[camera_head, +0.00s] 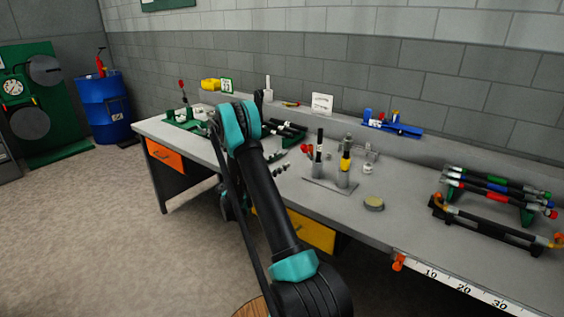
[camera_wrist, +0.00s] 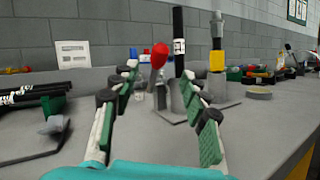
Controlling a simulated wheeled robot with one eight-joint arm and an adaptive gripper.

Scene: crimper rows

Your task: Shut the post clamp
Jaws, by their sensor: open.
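The post clamp (camera_head: 317,169) is a grey upright cylinder on a flat plate, with a black, white-labelled post standing in it. In the wrist view the clamp (camera_wrist: 178,97) is just ahead, right of the middle between my fingers. A red-knobbed lever (camera_wrist: 159,56) sticks up at its left side; the red knob (camera_head: 306,148) also shows in the head view. My gripper (camera_wrist: 160,74) is open and empty, its fingers spread either side of the lever in the picture. I see no contact. In the head view my arm hides most of the gripper.
A second grey holder (camera_head: 343,179) with a yellow-banded post stands to the right on the same plate. A round tin (camera_head: 373,203) lies nearby. Black rods (camera_wrist: 38,92) lie on a rack at left. A rack of coloured tools (camera_head: 495,190) is at the bench's right.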

